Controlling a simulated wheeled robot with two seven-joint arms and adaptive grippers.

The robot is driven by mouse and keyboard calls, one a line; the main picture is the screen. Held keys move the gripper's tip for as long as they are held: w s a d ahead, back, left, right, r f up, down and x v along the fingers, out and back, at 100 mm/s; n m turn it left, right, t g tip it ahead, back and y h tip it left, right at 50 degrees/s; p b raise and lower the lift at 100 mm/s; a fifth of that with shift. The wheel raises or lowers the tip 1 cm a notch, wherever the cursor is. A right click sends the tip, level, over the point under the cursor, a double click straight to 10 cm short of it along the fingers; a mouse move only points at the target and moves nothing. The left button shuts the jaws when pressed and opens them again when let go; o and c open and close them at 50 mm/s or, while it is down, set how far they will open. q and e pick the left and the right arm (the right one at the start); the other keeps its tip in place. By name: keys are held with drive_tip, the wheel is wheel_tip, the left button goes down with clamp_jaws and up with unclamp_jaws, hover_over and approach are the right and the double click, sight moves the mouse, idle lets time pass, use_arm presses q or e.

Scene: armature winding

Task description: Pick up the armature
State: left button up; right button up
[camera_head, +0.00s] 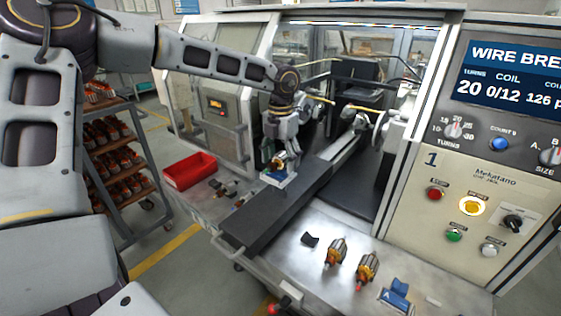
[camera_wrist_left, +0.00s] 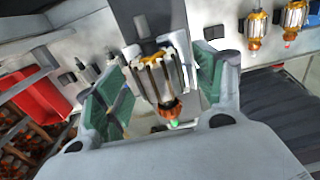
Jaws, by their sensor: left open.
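An armature (camera_head: 279,163) with a silver core and copper-coloured windings sits at a blue and white holder (camera_head: 278,178) on the dark strip of the machine's bench. My left gripper (camera_head: 274,158) is directly above it, pointing down. In the left wrist view the armature (camera_wrist_left: 158,78) stands between the two green-padded fingers (camera_wrist_left: 157,92), with gaps visible at its sides. The gripper is open, and I cannot tell whether either pad touches the armature. Its lower seat is partly hidden. My right gripper is not in view.
Two more armatures (camera_head: 335,252) (camera_head: 367,268) stand on the metal bench, near a blue holder (camera_head: 397,293). A red bin (camera_head: 190,170) sits at the left. The winding machine's frame (camera_head: 410,100) rises behind. A rack of armatures (camera_head: 112,150) stands at left.

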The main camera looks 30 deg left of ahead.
sight(281, 153)
use_arm(q)
drive_tip(key=c, duration=1.3)
drive_tip(key=shift+r, duration=0.15)
wheel_tip(281, 153, up, 8)
drive_tip(key=shift+b, duration=0.9)
drive_tip(key=shift+r, duration=0.9)
drive_tip(key=shift+s+f, duration=0.1)
